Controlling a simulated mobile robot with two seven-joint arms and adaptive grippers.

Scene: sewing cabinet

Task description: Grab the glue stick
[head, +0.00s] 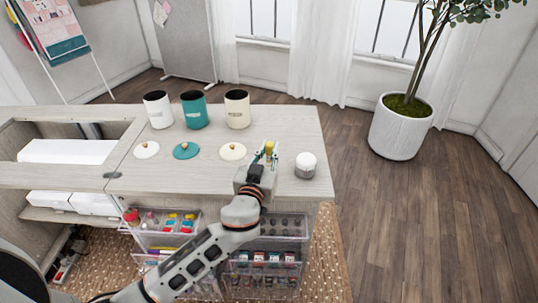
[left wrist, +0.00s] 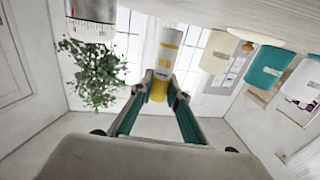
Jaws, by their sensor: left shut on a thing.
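The glue stick (head: 269,147) shows in the head view as a small yellow piece at my left gripper (head: 265,157), over the right part of the cabinet top. In the left wrist view, which is upside down, the glue stick (left wrist: 170,50) is a white tube with yellow lettering and a yellow end. The fingers of my left gripper (left wrist: 160,88) are closed around its yellow end. I cannot tell whether its other end touches the cabinet top. My right gripper is not in view.
A white round container (head: 305,166) stands just right of my left gripper. A white canister (head: 158,110), a teal canister (head: 194,110) and a cream canister (head: 237,110) stand behind left, with their lids (head: 186,150) in front. Clear drawers (head: 270,262) sit below. A potted plant (head: 400,130) stands right.

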